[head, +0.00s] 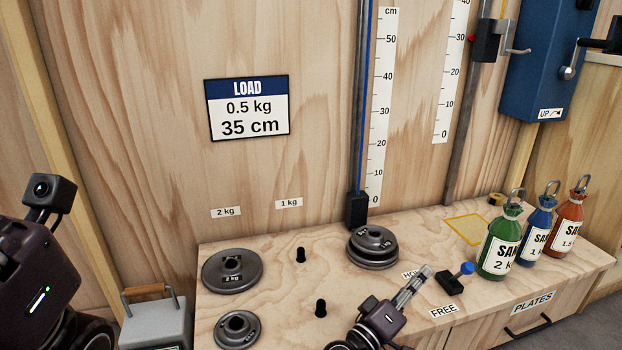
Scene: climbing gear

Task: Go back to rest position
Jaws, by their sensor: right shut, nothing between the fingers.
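My right gripper (415,284) is above the front of the wooden bench top (290,322), with its fingers together and empty. It is beside a black lever base with a blue knob (467,268) and touches nothing that I can make out. It partly covers a label on the bench. My left arm (35,265) shows at the left edge, but its gripper fingers are not visible.
Grey weight plates lie on the bench at left (232,270), front left (237,330) and in a stack (372,247). Green (500,245), blue (537,230) and orange (570,225) sandbags stand at right. A grey case (155,325) stands beside the bench.

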